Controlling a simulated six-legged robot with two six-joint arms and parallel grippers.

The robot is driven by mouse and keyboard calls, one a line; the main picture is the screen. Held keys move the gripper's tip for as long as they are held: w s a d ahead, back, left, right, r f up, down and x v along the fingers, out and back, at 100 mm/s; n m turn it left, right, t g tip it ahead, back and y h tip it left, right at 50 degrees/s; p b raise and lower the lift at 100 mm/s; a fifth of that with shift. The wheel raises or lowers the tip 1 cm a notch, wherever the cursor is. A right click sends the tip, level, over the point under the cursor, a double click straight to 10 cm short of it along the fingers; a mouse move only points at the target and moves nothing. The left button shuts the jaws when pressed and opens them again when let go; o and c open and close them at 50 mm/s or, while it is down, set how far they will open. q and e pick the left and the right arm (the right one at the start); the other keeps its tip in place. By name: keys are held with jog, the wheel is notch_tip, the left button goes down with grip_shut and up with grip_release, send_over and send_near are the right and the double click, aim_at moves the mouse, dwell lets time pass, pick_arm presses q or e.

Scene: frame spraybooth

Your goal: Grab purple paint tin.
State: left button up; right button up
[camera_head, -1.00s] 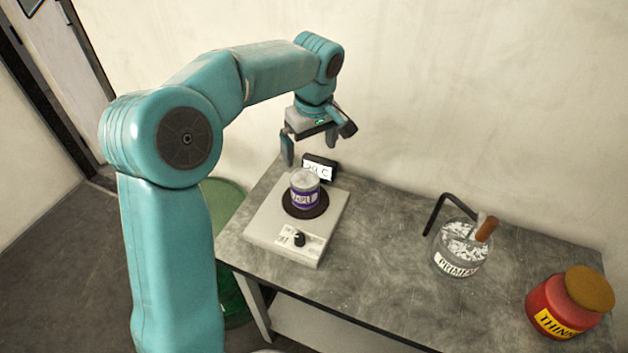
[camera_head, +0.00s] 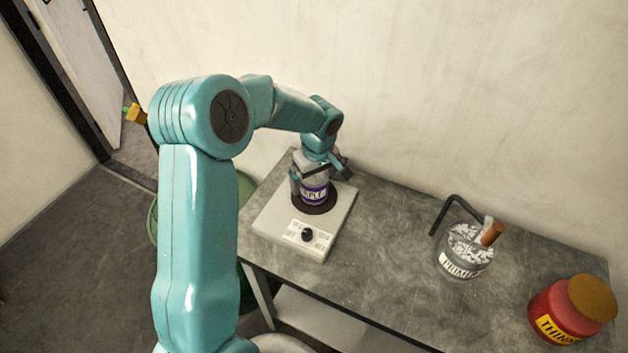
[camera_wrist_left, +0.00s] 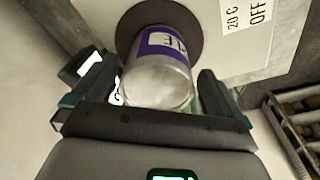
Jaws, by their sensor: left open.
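The purple paint tin (camera_head: 314,191) is a small metal tin with a purple label band. It stands upright on the dark round plate (camera_head: 327,206) of a white hot-plate unit (camera_head: 283,222). My left gripper (camera_head: 314,183) is lowered over the tin, with its fingers on either side of it. In the left wrist view the tin (camera_wrist_left: 160,75) sits between the two open fingers, and gaps show beside it. The gripper hides the top of the tin in the head view. My right gripper is not in view.
The grey table (camera_head: 385,235) also holds a primer can (camera_head: 462,258) with a brush and a bent black rod beside it. A red thinner jar (camera_head: 560,318) stands at the far right. A green bin (camera_head: 246,190) is on the floor left of the table. The table's middle is clear.

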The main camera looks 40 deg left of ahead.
pick_arm(q)
jog(key=f, duration=0.2)
jog(key=shift+w+a+f, duration=0.25)
jog(key=shift+a+f, duration=0.1)
jog(key=shift+f, duration=0.05)
jog(key=shift+s+d+r, duration=0.15)
jog(key=shift+s, duration=0.05)
jog(key=shift+w, duration=0.15)
jog(key=c, duration=1.3)
jog(key=shift+c, duration=0.7)
